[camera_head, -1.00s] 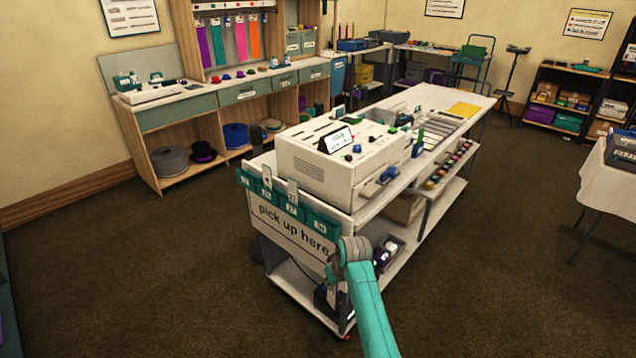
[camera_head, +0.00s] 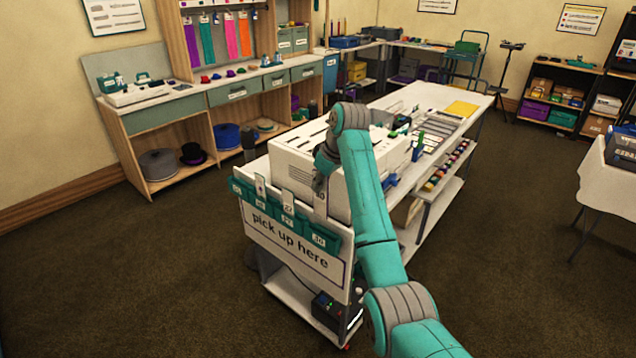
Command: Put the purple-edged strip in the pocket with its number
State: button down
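A row of teal pockets (camera_head: 273,211) with white number labels hangs along the near edge of the white cart, above the "pick up here" sign (camera_head: 290,240). The numbers are too small to read surely. Pale strips (camera_head: 260,184) stand up out of some pockets. I cannot make out a purple edge on any strip. My gripper (camera_head: 320,187) points down above the right end of the pocket row, in front of the white machine. A small pale piece shows just under it; I cannot tell whether it is held. The fingers are too small and dark to judge.
The white machine (camera_head: 298,165) stands on the cart (camera_head: 432,97) behind the pockets, partly hidden by my arm. A wooden shelf unit (camera_head: 150,125) with hats stands at the left. A table with a white cloth (camera_head: 606,185) is at the right. Brown carpet around the cart is clear.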

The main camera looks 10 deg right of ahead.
aim_at(320, 200)
jog(key=shift+f, duration=2.4)
jog(key=shift+s+d, duration=0.15)
jog(key=shift+s, duration=0.05)
jog(key=shift+f, duration=0.3)
jog(key=shift+f, duration=2.95)
jog(key=shift+f, duration=0.15)
jog(key=c, duration=1.2)
grip_release()
jog(key=shift+c, duration=0.2)
